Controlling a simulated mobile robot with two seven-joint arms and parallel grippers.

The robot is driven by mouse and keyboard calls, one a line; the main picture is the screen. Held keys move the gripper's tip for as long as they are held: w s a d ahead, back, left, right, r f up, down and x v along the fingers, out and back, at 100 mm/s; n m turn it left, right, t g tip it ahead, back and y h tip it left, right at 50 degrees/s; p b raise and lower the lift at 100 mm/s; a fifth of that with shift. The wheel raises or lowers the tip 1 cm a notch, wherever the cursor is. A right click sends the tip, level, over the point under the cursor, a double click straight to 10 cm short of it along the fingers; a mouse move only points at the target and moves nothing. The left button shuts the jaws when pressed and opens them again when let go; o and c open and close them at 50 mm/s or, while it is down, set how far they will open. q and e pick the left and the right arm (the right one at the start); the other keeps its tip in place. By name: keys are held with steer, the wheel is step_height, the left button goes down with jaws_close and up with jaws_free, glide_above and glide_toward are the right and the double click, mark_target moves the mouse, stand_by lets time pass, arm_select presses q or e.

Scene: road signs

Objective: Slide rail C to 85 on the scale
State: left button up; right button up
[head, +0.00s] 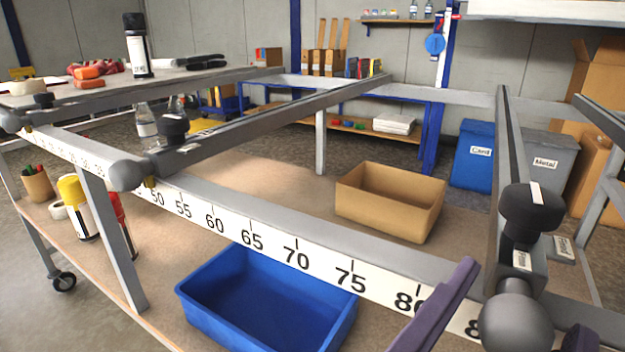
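The white scale strip (295,252) runs along the front bar of the grey frame; numbers from 50 up to 80 are readable, and another starting with 8 is partly hidden. A grey rail (507,150) with a black knob (532,212) and a round ball end (515,318) crosses the bar to the right of 80. Its small label is too small to read, so I cannot tell its letter. My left gripper (522,298) is open, one dark purple finger left of the ball and the other at its lower right. My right gripper is not in view.
Another rail (270,118) with a black knob crosses near 50, and one more rail (602,122) is at the far right. A blue bin (262,300) and a cardboard box (390,200) stand on the shelf below. The scale between 55 and 75 is clear.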

arm_select(q)
steer(key=shift+r, duration=0.15)
steer(key=v, duration=1)
